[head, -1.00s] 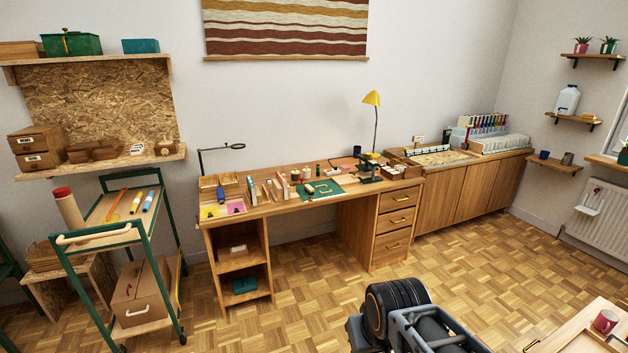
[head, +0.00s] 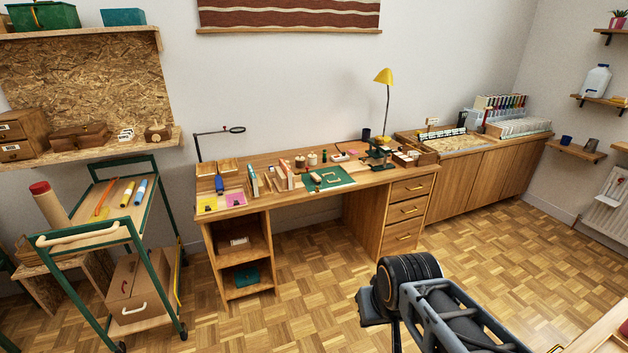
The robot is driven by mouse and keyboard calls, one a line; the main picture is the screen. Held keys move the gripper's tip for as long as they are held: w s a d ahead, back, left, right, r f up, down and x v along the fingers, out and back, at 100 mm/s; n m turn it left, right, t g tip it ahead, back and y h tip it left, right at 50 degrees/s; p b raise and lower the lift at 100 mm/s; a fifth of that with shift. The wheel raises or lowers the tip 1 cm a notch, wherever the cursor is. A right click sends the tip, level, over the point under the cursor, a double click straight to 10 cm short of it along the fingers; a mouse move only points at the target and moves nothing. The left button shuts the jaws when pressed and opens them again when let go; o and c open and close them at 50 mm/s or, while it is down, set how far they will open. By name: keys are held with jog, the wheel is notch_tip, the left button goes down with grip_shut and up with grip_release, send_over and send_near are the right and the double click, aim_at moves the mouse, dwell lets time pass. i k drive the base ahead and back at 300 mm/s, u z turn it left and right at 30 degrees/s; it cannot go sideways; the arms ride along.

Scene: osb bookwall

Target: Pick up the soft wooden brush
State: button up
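I cannot make out the soft wooden brush for certain. Several small objects lie on the wooden desk (head: 290,196) against the back wall, too small to tell apart from here. Among them a small pale item (head: 316,178) lies on the green cutting mat (head: 343,182), and it could be anything. My arm shows at the lower right, well in front of the desk. My gripper's fingers are not in the picture.
A green-framed trolley (head: 133,235) stands left of the desk, with a brown case (head: 140,287) on its lower shelf. A low cabinet (head: 478,180) stands to the right. The parquet floor (head: 305,310) before the desk is clear. A wooden surface edge (head: 600,340) shows at the lower right.

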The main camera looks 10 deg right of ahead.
aim_at(314, 178)
jog(key=u, duration=0.25)
jog(key=i, duration=0.65)
jog(key=u, duration=0.4)
jog(key=i, duration=1.4)
jog(key=z, duration=0.6)
jog(key=i, duration=0.7)
jog(key=z, duration=0.3)
